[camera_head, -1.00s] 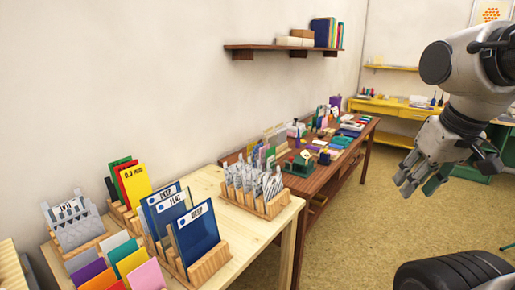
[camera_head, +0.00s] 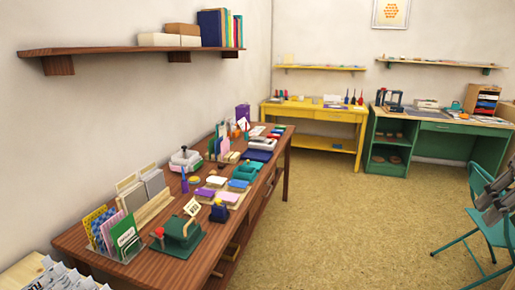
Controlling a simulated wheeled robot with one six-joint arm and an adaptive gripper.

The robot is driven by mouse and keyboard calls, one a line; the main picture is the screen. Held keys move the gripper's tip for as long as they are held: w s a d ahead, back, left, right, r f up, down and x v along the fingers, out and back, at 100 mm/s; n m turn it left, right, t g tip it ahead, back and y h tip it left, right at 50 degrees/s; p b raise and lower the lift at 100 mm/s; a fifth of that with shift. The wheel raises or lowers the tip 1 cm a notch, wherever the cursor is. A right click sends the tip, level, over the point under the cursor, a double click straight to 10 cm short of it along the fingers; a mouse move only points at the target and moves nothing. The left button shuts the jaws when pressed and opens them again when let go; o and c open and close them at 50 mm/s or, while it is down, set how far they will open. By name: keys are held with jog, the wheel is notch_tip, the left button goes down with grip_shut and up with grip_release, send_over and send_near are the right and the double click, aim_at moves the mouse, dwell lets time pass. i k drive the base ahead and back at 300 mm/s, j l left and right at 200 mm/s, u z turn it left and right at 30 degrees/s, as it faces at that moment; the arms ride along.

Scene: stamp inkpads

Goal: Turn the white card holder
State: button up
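I cannot tell for sure which thing is the white card holder. On the brown table, a low pale or clear holder (camera_head: 128,258) carries yellow, pink and green cards near the front left. Just behind it, a wooden rack (camera_head: 156,208) carries grey and beige cards. A small white card (camera_head: 192,206) stands tilted at a green device. My gripper (camera_head: 490,205) shows only in part at the right edge, in front of the chair and far from the table. Its fingers are cut off by the frame, and nothing is seen in it.
The brown table (camera_head: 77,238) runs along the left wall, crowded with inkpads and stamps. A wall shelf (camera_head: 110,52) hangs above. A yellow desk (camera_head: 318,113), a green desk (camera_head: 440,126) and a teal chair (camera_head: 497,233) stand beyond. The floor (camera_head: 335,225) between is open.

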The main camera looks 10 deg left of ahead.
aim_at(192, 160)
jog(key=i+l, duration=0.1)
jog(key=i, duration=1.1)
jog(key=i+l+u, duration=0.15)
jog(key=i+u, duration=0.2)
jog(key=u, duration=0.15)
jog(key=i+l+u, duration=0.25)
jog(key=u, duration=0.2)
jog(key=i+l+u, duration=0.6)
jog(key=l+u, duration=0.25)
jog(key=u, duration=0.15)
jog(key=i+l+u, duration=0.1)
jog(key=l+u, duration=0.6)
jog(key=l, duration=0.45)
